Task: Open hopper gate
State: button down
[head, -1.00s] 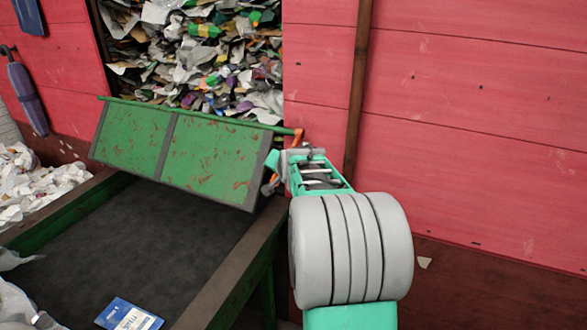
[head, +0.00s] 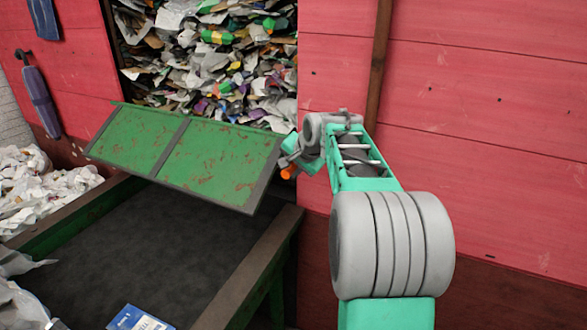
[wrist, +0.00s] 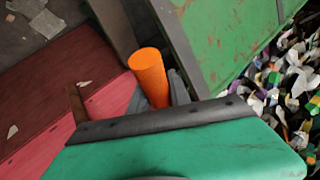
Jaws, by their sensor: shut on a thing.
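The green, rust-flecked hopper gate (head: 190,155) hangs tilted outward below the hopper opening, its lower edge over the dark belt. Shredded waste (head: 215,65) fills the opening behind it. My gripper (head: 292,165) is at the gate's right end, shut on the orange handle (head: 288,172). In the wrist view the orange handle (wrist: 149,76) sticks out past the gripper's dark edge, beside the green gate (wrist: 225,35). The fingertips are mostly hidden there by the gripper's own body.
The dark belt (head: 120,245) runs below the gate between raised side rails (head: 255,265). A blue-and-white packet (head: 137,318) lies on it at the front. White scraps (head: 45,190) are heaped at left. A red wall (head: 490,130) with a brown post (head: 378,70) stands at right.

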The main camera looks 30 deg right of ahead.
jog(key=shift+r, duration=0.3)
jog(key=c, duration=1.6)
grip_release()
jog(key=shift+w, duration=0.1)
jog(key=o, duration=0.4)
jog(key=shift+f, duration=0.15)
jog(key=b+v, duration=0.2)
jog(key=v, duration=0.6)
